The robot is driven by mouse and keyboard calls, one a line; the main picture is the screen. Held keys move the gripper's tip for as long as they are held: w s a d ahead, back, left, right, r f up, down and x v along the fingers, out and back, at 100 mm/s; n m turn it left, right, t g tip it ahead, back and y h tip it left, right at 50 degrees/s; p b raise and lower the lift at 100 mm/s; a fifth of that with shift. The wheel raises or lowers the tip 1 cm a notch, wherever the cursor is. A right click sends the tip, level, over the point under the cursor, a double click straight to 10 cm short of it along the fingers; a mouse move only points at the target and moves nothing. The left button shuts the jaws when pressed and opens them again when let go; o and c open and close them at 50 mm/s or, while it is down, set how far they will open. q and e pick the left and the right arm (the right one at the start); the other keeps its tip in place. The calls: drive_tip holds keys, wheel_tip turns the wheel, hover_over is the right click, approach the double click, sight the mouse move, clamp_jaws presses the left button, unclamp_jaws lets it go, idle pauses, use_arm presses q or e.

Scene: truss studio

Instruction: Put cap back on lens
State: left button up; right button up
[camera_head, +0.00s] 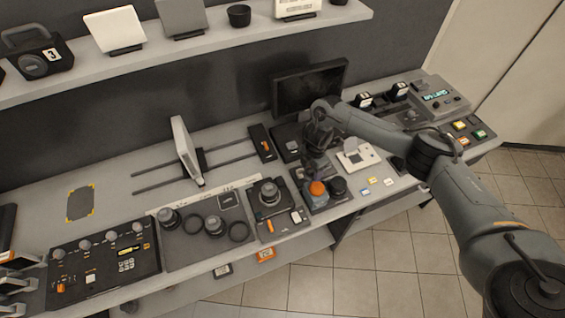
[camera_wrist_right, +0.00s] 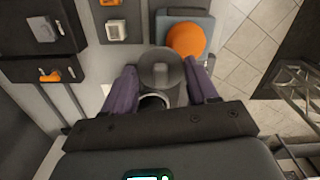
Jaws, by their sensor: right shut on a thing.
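My right gripper (camera_head: 316,152) reaches down over the bench beside an orange ball. In the right wrist view its two purple-grey fingers (camera_wrist_right: 162,88) are shut on a dark grey round piece (camera_wrist_right: 160,68). The fingers and the view angle keep me from telling whether this piece is the cap or a lens. Dark lens-like cylinders stand to the left: one on a black panel (camera_head: 268,192), one on a grey mat (camera_head: 168,216) and another on that mat (camera_head: 214,224). My left gripper is not in view.
The orange ball (camera_head: 317,188) sits on a blue-grey block next to a black round part (camera_head: 338,186). A monitor (camera_head: 310,88) stands behind the gripper. A panel with knobs (camera_head: 103,262) is at the left front.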

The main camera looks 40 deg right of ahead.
drive_tip(key=p, duration=0.1)
approach(340, 182)
drive_tip(key=shift+a+f, duration=0.1)
drive_tip(key=shift+f, duration=0.05)
wheel_tip(340, 182, down, 4)
drive_tip(key=b, duration=0.3)
drive_tip(key=shift+b, duration=0.4)
drive_tip(key=shift+f+b, duration=0.75)
drive_tip(key=shift+f, duration=0.2)
drive_tip(key=shift+r+p, duration=0.1)
drive_tip(key=shift+p, duration=0.2)
drive_tip(key=shift+f, duration=0.2)
idle(0.9)
idle(0.6)
